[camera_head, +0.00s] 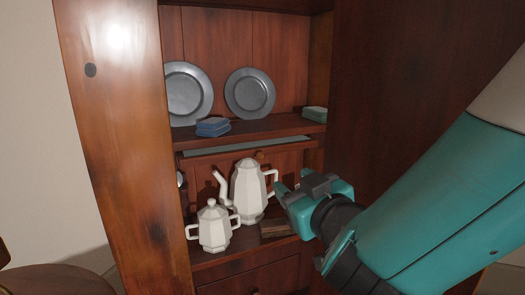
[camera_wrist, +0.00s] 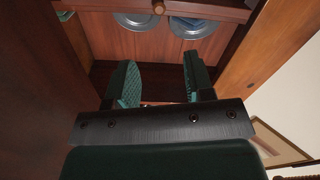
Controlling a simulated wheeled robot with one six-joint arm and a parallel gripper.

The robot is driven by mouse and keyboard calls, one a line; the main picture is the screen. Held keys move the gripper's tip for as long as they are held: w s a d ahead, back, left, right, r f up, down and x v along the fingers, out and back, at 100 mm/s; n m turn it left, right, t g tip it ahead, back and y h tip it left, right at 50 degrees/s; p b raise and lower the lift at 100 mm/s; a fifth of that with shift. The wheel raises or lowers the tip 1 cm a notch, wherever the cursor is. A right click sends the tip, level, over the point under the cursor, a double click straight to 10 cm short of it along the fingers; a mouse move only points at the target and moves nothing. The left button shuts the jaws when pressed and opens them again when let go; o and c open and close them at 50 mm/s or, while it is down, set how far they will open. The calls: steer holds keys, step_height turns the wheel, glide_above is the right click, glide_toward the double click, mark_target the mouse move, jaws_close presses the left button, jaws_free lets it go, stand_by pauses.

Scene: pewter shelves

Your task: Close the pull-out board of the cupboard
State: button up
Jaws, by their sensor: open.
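The cupboard's pull-out board (camera_head: 245,147) is a thin wooden slab with a green top strip, just below the plate shelf in the head view. It stands partly out, and a small round knob (camera_head: 260,156) is on its front edge. A wooden edge with a knob (camera_wrist: 158,7) also shows at the top of the wrist view. My gripper (camera_head: 291,182) is open and empty, below and to the right of the knob. In the wrist view its two green fingers (camera_wrist: 160,82) are apart with nothing between them.
A white teapot (camera_head: 248,190) and a white lidded pot (camera_head: 213,228) stand below the board, close to my gripper. A brown block (camera_head: 275,228) lies beside them. Pewter plates (camera_head: 250,93) and a blue stack (camera_head: 213,127) are above. Wooden side panels (camera_head: 125,130) flank the opening.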

mark_target(262, 156)
steer(key=p+x, duration=0.5)
steer(key=x, duration=0.9)
steer(key=shift+w, duration=0.1)
steer(key=shift+c, duration=0.4)
jaws_close()
